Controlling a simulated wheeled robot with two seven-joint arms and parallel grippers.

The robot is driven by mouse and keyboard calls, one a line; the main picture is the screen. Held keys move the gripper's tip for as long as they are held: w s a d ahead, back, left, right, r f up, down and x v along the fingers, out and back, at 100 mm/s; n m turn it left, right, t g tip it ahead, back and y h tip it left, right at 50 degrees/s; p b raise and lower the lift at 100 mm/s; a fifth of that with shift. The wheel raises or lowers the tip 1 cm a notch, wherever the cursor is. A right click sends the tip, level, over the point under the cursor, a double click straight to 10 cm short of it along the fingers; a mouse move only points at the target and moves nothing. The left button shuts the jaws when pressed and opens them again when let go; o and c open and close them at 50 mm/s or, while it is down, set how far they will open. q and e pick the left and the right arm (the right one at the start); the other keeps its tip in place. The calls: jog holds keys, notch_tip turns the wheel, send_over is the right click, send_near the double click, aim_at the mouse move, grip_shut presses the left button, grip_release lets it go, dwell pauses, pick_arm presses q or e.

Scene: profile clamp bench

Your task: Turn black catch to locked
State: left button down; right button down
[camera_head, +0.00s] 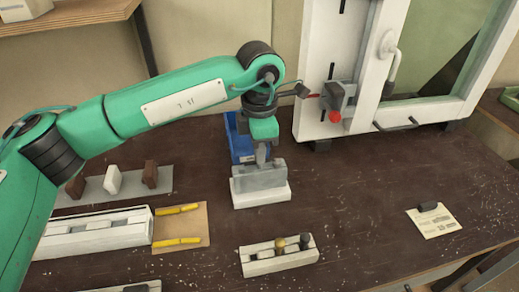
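I cannot tell for sure which part is the black catch. Dark parts on the white frame (309,60) include an upright black strip (332,71) above the grey clamp block (343,96) and a dark bar (396,125) at the frame's foot. The clamp block has a red knob (335,116). My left gripper (262,155) points down over a grey block on a white base (262,194), left of the frame and apart from the clamp. Its fingertips are too small and covered to tell open from shut. My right gripper is not in view.
A blue bin (238,145) stands behind my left gripper. A white block with knobs (277,257) stands in front. Yellow-handled tools (178,241) lie on a tan board at the left. A paper (434,222) with a dark piece lies right. The middle right of the bench is clear.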

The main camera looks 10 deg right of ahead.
pick_arm(q)
jog(key=c, duration=1.6)
grip_release()
jog(key=shift+c, duration=0.2)
